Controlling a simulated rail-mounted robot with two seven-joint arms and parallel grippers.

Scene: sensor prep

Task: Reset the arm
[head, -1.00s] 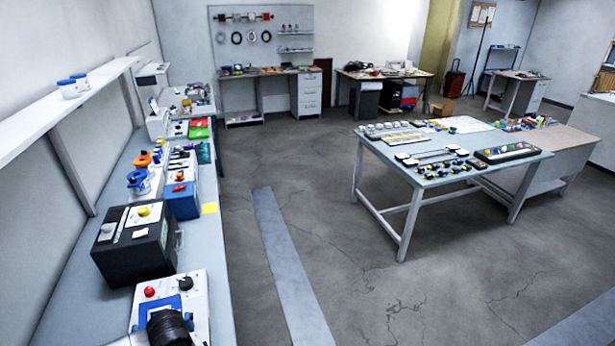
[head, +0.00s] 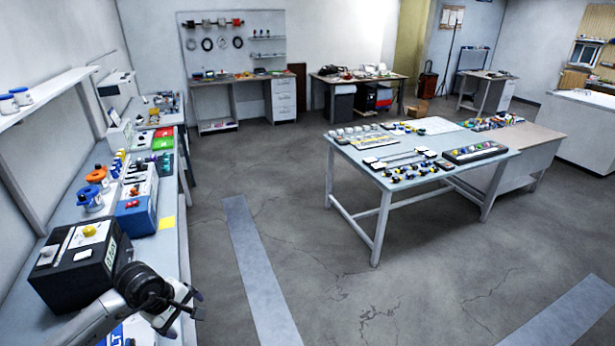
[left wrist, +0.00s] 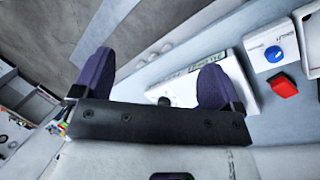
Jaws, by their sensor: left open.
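My left gripper (head: 199,304) is at the lower left of the head view, by the front edge of the left bench, beside the black box (head: 72,268) with a yellow button. In the left wrist view its two dark purple fingers (left wrist: 155,85) are spread apart. Nothing is held between them. Behind the fingers are a white device (left wrist: 235,72) with a black knob and a strip of bench. My arm covers part of the bench's near end in the head view. My right gripper is not in either view.
The left bench (head: 172,258) carries a blue box (head: 137,216) and several devices. A work table (head: 350,158) with many small parts stands at the right. The floor (head: 300,230) between them is clear. A red button box (left wrist: 284,87) shows in the left wrist view.

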